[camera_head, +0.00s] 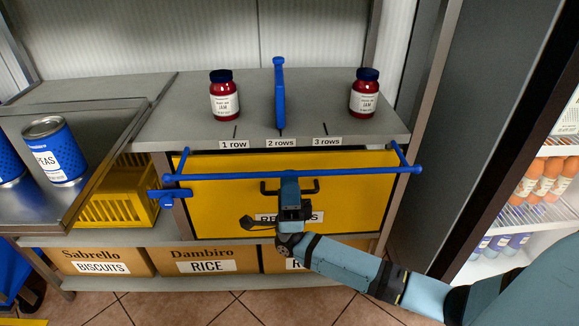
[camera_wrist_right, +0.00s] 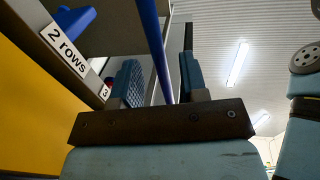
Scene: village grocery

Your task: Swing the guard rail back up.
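The blue guard rail (camera_head: 350,171) is swung down. It runs level across the front of the shelf unit, below the shelf edge and in front of the yellow drawer (camera_head: 235,170). A short blue arm joins it to the shelf at each end. My right gripper (camera_head: 289,176) is at the middle of the rail, coming from below. In the right wrist view, the rail (camera_wrist_right: 157,45) passes between the two fingers of the gripper (camera_wrist_right: 160,80). The fingers stand apart with gaps beside the rail, so it is open around it. My left gripper is out of view.
On the shelf (camera_head: 190,118) stand two jam jars (camera_head: 224,97) (camera_head: 364,95) and a blue upright divider (camera_head: 280,95). A row-number label (camera_wrist_right: 64,49) is near the gripper. A blue latch (camera_head: 169,196) sits left of the drawer.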

